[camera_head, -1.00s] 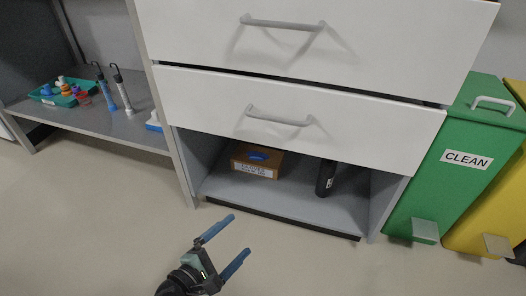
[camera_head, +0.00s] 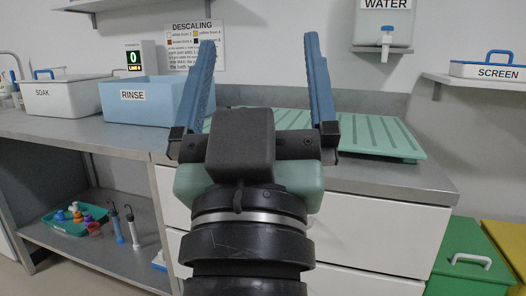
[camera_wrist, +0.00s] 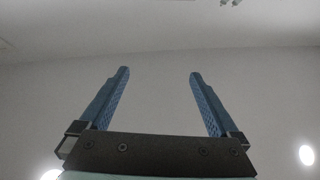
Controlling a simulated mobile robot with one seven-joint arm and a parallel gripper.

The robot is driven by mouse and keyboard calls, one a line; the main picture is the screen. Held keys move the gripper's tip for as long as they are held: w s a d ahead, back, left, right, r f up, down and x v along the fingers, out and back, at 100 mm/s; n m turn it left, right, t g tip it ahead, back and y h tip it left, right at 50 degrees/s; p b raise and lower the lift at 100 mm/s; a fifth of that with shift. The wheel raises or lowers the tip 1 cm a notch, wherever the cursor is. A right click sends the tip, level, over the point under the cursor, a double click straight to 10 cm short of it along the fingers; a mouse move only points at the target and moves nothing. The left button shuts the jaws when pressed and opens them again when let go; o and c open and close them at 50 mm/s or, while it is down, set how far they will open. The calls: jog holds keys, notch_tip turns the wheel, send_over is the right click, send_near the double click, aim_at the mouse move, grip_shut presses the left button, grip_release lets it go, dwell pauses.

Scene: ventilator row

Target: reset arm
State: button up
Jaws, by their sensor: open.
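My gripper (camera_head: 259,40) is raised in the middle of the head view, its two blue fingers pointing up and spread wide apart. Nothing is between them. In the wrist view my gripper (camera_wrist: 158,75) is also open and empty, with only a plain wall and ceiling beyond it. My wrist and gripper hide part of the counter and of the green ribbed drying mat (camera_head: 385,137) behind.
The steel counter (camera_head: 400,181) holds a white SOAK bin (camera_head: 62,98) and a blue RINSE bin (camera_head: 140,112). A WATER tank (camera_head: 384,24) hangs above. A shelf at right bears a SCREEN tray (camera_head: 490,72). A teal tray (camera_head: 62,228) sits on the lower left shelf. A green bin (camera_head: 470,262) stands at right.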

jog(key=s+r+t+y+p, duration=0.1)
jog(key=s+r+t, duration=0.1)
jog(key=s+r, duration=0.45)
notch_tip(320, 180, up, 36)
jog(key=w+p, duration=0.2)
jog(key=p, duration=3.5)
jog(key=shift+d+r+m, duration=0.15)
jog(key=shift+r+m, duration=0.05)
jog(key=shift+m, duration=0.1)
